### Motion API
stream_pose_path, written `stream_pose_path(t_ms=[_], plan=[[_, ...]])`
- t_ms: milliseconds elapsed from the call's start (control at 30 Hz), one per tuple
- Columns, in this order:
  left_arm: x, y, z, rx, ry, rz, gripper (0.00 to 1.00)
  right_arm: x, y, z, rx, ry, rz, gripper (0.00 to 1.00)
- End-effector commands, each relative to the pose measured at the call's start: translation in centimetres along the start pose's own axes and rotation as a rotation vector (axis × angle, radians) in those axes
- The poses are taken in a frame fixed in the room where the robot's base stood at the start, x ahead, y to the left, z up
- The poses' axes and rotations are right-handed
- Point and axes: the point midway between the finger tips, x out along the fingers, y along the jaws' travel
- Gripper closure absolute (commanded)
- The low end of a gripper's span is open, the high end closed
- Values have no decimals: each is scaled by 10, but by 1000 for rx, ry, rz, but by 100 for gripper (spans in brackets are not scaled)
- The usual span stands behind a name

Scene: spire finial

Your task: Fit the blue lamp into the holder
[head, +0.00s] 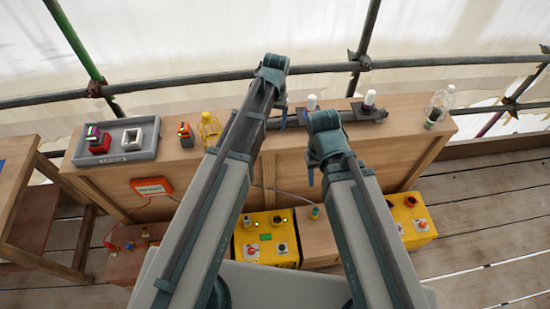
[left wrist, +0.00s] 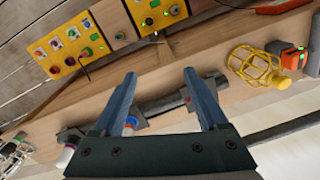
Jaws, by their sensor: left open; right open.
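A white-topped lamp with a blue collar (head: 311,104) stands upright on the dark rail along the bench's back. A similar lamp with a purple collar (head: 369,100) stands further right. A grey cylindrical fitting (left wrist: 206,88) on the rail may be the holder; its opening is not clear. My left gripper (head: 283,116) is open and empty above the rail, left of the blue-collared lamp. My right gripper (head: 311,176), partly hidden by its arm, is in front of the bench.
On the wooden bench (head: 340,146) are a grey tray (head: 115,154), a yellow cage guard (head: 209,127), a red-and-black device (head: 185,132) and a clear bottle (head: 439,106). Yellow control boxes (head: 266,240) stand below. Scaffold poles (head: 325,68) run behind.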

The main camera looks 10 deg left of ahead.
Motion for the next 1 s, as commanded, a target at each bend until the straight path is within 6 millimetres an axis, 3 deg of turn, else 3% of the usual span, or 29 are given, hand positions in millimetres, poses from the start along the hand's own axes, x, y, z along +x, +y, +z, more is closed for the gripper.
stream_pose_path(t_ms=[33, 100, 200, 300, 433, 767, 867, 1000], plan=[[0, 14, 51, 57, -2, -10, 24, 0, 0, 0, 0, 0, 0, 50], [0, 29, 93, 126, -5, -24, 24, 0, 0, 0, 0, 0, 0, 50], [1, 41, 140, 208, -7, -39, 24, 0, 0, 0, 0, 0, 0, 50], [1, 47, 171, 264, -10, -50, 24, 0, 0, 0, 0, 0, 0, 50], [1, 50, 187, 297, -12, -57, 24, 0, 0, 0, 0, 0, 0, 50], [2, 51, 186, 301, -12, -58, 24, 1, 0, 0, 0, 0, 0, 50], [11, 52, 186, 301, -12, -58, 24, 10, -1, -1, -1, 0, 0, 50], [37, 53, 185, 303, -12, -58, 24, 35, -3, -2, -3, 0, 1, 50]])
